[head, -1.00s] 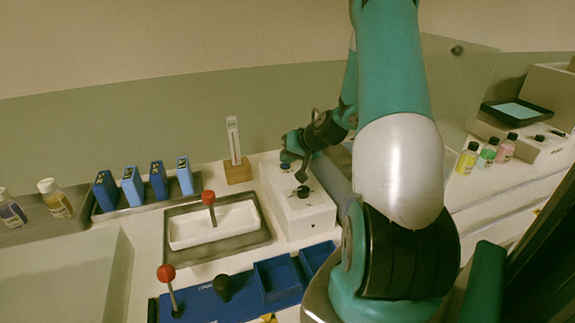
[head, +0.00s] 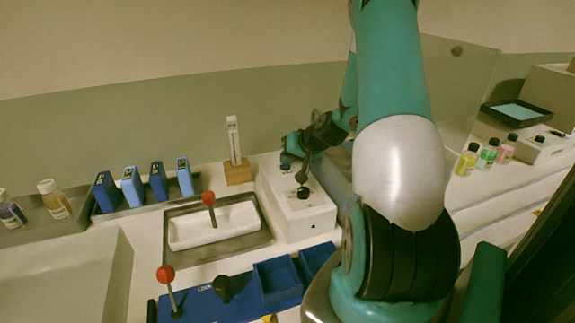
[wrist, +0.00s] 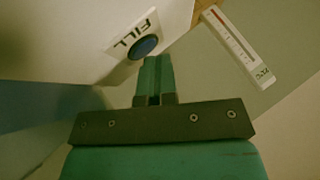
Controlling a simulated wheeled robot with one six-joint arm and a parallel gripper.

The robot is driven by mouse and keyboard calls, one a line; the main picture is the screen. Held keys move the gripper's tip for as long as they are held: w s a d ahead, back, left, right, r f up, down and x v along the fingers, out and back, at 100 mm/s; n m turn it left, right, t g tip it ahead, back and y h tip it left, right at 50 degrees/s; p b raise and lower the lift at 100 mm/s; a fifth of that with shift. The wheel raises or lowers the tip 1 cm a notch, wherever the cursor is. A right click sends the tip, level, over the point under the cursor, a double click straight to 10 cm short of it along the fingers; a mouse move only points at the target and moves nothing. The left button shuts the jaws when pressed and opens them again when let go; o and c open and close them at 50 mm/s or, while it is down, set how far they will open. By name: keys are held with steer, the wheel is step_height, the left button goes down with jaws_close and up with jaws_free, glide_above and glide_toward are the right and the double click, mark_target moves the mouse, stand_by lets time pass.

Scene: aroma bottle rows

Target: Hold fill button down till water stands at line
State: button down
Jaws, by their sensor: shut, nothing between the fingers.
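The fill button is a round blue button (wrist: 145,46) beside a "FILL" label on a white face in the wrist view. The white box (head: 309,222) stands right of centre in the head view, with dark knobs on top. My gripper (wrist: 153,60) has its green fingers together and empty, their tips right at the button's near edge. I cannot tell whether they touch or press it. In the head view my gripper (head: 287,157) is over the box's far end. No water or fill line can be made out in either view.
A white scale card (head: 233,140) with a red column stands in a wooden block (head: 238,173) close by. A white tray (head: 213,228) with a red-knobbed lever lies left of the box. Several blue packs (head: 132,187) stand further left. Small bottles (head: 467,160) stand at right.

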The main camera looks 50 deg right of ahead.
steer(key=shift+r+p, duration=0.5)
steer(key=shift+r, duration=0.3)
steer(key=shift+r+p, duration=1.9)
steer(key=shift+r, duration=0.65)
